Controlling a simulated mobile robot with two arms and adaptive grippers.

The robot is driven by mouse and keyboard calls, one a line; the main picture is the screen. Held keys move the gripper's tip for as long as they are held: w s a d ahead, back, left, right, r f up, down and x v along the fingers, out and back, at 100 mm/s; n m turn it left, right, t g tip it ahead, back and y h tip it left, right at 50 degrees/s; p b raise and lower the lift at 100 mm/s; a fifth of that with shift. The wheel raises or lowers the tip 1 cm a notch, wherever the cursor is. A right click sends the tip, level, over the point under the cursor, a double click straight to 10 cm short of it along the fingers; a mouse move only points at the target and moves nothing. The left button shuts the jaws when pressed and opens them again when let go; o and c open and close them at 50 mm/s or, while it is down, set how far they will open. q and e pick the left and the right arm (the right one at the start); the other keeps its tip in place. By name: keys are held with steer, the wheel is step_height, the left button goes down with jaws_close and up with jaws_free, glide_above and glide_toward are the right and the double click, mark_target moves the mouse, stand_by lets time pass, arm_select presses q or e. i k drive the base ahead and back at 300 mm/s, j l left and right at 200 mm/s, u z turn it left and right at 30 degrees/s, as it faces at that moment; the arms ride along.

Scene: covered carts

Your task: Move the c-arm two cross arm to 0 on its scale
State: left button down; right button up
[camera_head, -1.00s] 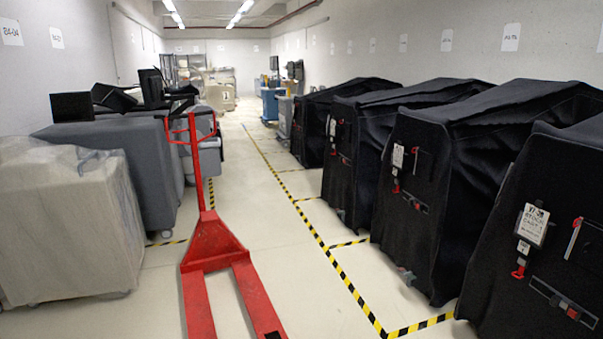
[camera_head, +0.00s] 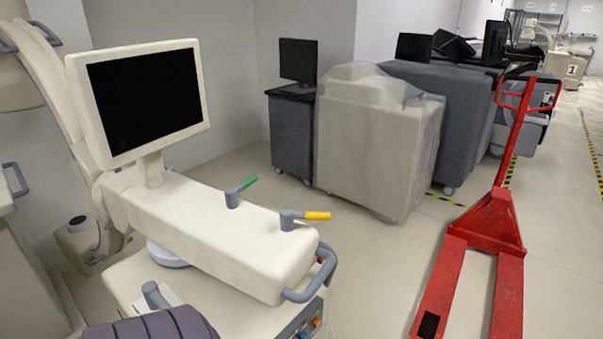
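A cream medical unit, which looks like a c-arm, stands close at the left, with a screen (camera_head: 146,98) on a long horizontal arm (camera_head: 215,225). A green-tipped handle (camera_head: 240,190) and a yellow-tipped handle (camera_head: 304,217) stand on top of this arm. A grey loop handle (camera_head: 312,275) is at its front end. A curved cream arm (camera_head: 45,75) rises behind the screen at the far left, cut off by the picture edge. I cannot read any scale or number on the unit. Neither of my grippers is in view.
A red pallet jack (camera_head: 490,222) stands on the right with its forks toward me. A plastic-covered cart (camera_head: 375,130), a dark cabinet with a monitor (camera_head: 291,130) and a grey covered cart (camera_head: 460,105) stand along the wall. Floor (camera_head: 385,260) is clear between the unit and the jack.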

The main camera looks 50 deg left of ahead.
mark_target(245, 247)
steer(key=u, duration=1.65)
